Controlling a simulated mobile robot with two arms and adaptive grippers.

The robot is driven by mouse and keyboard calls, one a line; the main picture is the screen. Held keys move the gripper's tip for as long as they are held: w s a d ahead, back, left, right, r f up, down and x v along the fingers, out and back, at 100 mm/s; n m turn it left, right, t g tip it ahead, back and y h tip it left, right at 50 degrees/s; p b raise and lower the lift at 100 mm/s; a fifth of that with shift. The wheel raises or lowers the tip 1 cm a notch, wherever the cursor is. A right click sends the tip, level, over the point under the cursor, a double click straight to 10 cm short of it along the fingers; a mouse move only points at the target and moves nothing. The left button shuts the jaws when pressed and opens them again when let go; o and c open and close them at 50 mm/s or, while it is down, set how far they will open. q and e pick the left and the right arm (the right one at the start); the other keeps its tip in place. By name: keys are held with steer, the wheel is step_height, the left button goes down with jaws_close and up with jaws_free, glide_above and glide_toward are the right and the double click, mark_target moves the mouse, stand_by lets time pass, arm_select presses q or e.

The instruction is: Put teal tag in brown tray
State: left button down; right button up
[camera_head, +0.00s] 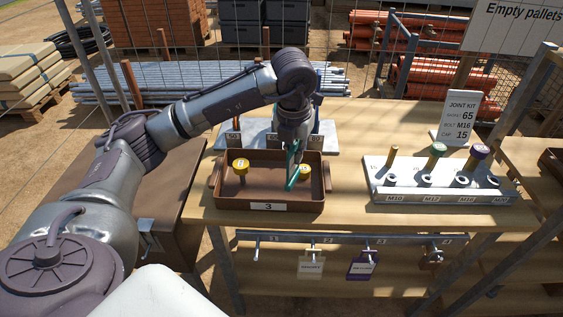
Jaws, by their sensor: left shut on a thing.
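The brown tray (217,195) sits on the left of the wooden bench and has a white label "3" on its front. My left gripper (293,150) points down over the tray's right half. It is shut on the teal tag (292,174), which hangs upright, seen nearly edge-on. The tag's lower end shows against the tray's inside; I cannot tell whether it touches the floor. My right gripper is not in view.
A pale rack (335,138) with numbered slots stands behind the tray. A grey block (440,195) with bolts and nuts and a "Joint kit" sign (461,115) are at the right.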

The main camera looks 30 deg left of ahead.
arm_select(q)
steer(key=a+f, duration=0.1)
steer(key=f, duration=0.1)
steer(key=a+f+p, duration=0.1)
steer(key=f, duration=0.1)
steer(key=a+f+p, duration=0.1)
steer(key=f, duration=0.1)
steer(key=shift+w+a, duration=0.25)
steer(key=shift+a, duration=0.05)
steer(key=shift+f, duration=0.25)
steer(key=shift+f+b, duration=0.2)
steer(key=shift+b, duration=0.15)
steer(key=c, duration=1.3)
jaws_free()
steer(key=shift+r, duration=0.1)
